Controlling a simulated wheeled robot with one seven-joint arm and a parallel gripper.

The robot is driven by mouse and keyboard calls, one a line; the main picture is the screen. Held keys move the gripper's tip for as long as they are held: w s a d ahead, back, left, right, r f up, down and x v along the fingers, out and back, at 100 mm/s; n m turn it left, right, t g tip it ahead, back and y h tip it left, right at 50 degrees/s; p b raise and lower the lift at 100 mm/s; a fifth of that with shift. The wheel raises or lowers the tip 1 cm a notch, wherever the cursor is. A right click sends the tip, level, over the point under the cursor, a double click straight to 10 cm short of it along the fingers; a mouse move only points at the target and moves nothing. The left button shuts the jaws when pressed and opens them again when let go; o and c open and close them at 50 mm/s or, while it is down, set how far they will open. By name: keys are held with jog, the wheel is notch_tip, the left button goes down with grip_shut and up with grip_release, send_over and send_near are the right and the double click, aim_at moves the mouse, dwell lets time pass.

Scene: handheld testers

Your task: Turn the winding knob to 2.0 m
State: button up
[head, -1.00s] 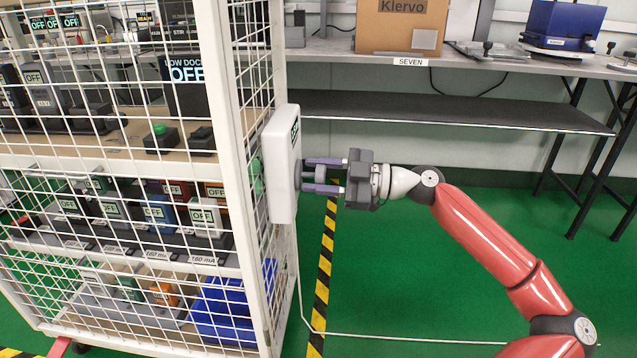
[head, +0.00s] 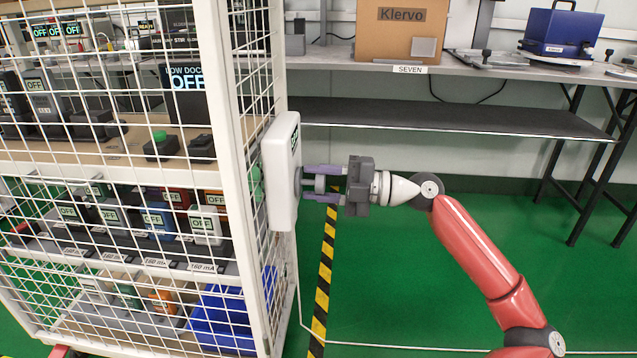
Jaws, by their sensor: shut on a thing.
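A white box (head: 284,190) is mounted upright on the side of the white mesh cage, with a small dark display (head: 295,138) near its top edge. The grey winding knob (head: 321,183) sticks out from its right face. My gripper (head: 316,184) reaches in from the right, its two purple fingers above and below the knob, shut on it. The box is seen almost edge-on, so the display's reading is too small to tell.
The mesh cage (head: 238,180) holds several testers on shelves at the left. A workbench (head: 470,70) with a cardboard box (head: 401,35) and a blue device (head: 562,33) stands behind. A cable runs along the green floor (head: 400,285), which is open at the right.

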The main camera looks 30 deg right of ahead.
jog(key=shift+n, duration=0.4)
jog(key=o, duration=1)
jog(key=shift+c, duration=0.2)
jog(key=v, duration=0.7)
jog(key=shift+s+d, duration=0.25)
jog(key=shift+d, duration=0.1)
